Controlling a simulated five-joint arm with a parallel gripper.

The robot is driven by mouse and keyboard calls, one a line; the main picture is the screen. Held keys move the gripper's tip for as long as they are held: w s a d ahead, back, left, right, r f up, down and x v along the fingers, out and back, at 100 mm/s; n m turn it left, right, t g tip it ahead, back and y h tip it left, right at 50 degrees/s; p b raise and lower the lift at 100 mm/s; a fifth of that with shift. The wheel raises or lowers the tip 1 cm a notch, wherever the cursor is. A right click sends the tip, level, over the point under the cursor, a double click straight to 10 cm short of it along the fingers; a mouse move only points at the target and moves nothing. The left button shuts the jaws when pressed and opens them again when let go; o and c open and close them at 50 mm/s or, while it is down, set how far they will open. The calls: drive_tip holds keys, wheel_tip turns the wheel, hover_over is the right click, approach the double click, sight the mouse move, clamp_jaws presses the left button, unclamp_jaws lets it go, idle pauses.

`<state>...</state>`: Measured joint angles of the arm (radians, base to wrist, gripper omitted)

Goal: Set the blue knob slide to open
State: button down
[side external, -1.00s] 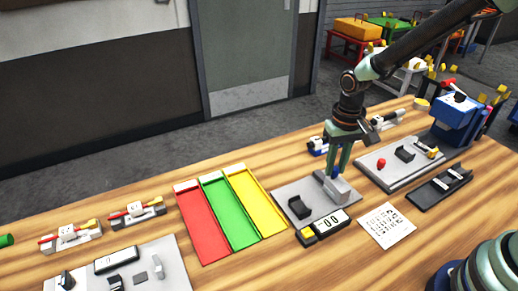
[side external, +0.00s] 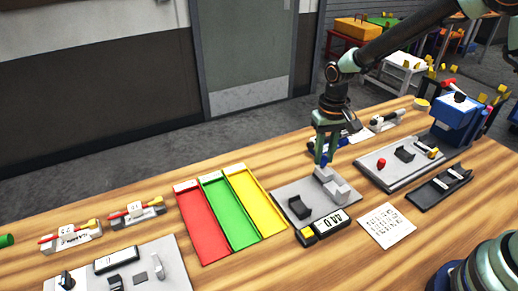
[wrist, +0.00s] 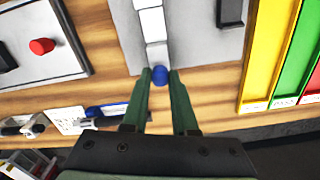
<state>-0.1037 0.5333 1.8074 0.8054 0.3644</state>
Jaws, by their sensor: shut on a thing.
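The blue knob (wrist: 161,74) sits between my fingertips in the wrist view. It is at the near end of a pale grey slide (wrist: 151,24), by the edge of the grey plate (wrist: 204,47). My gripper (side external: 322,164) is shut on the knob; it also shows in the wrist view (wrist: 160,75). In the side view the slide (side external: 341,190) shows as pale blocks in a row, and my fingers reach its far end.
A black cradle (side external: 299,208) and a display box (side external: 324,226) are beside the slide. Red, green and yellow trays (side external: 240,212) lie to the left. A second grey plate with a red knob (side external: 381,163) lies to the right.

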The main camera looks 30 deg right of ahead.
drive_tip(key=shift+w+r, duration=0.1)
drive_tip(key=shift+w, duration=0.3)
drive_tip(key=c, duration=0.8)
unclamp_jaws()
drive_tip(key=shift+o, duration=0.5)
drive_tip(key=shift+s, duration=0.1)
wheel_tip(320, 180, up, 12)
drive_tip(key=shift+s+r, duration=0.1)
